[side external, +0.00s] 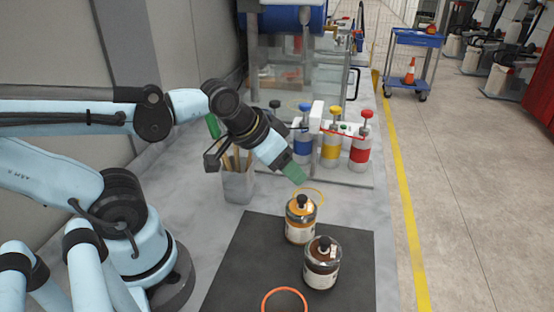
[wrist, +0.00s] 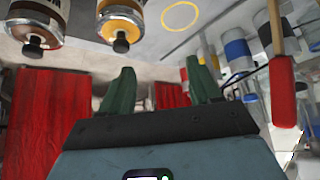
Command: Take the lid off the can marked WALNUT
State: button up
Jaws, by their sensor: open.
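Two glass jar-like cans with black-knobbed lids stand upright on a dark mat (side external: 255,262). The nearer one is dark brown (side external: 321,272) with a pale label; the other is amber (side external: 300,231). The label words are too small to read, so I cannot tell which is marked WALNUT. In the wrist view the brown can (wrist: 38,22) is at the top left and the amber can (wrist: 120,22) to its right. My gripper (side external: 294,173) has green fingers and hangs above and behind the amber can, apart from both. In the wrist view its fingers (wrist: 158,75) are spread with nothing between them.
A yellow ring (side external: 322,194) lies behind the amber can and an orange ring (side external: 285,290) at the mat's front. A cup (side external: 238,187) of wooden-handled tools stands left. Blue (side external: 303,143), yellow (side external: 331,150) and red (side external: 360,152) pump containers stand behind. The mat's left part is clear.

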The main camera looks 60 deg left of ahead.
jog(key=shift+c, duration=0.7)
jog(key=m+g+h, duration=0.4)
jog(key=m+g, duration=0.1)
jog(key=m, duration=0.8)
send_near(325, 239)
jog(key=shift+x, duration=4.25)
jog(key=shift+c, duration=0.3)
grip_shut()
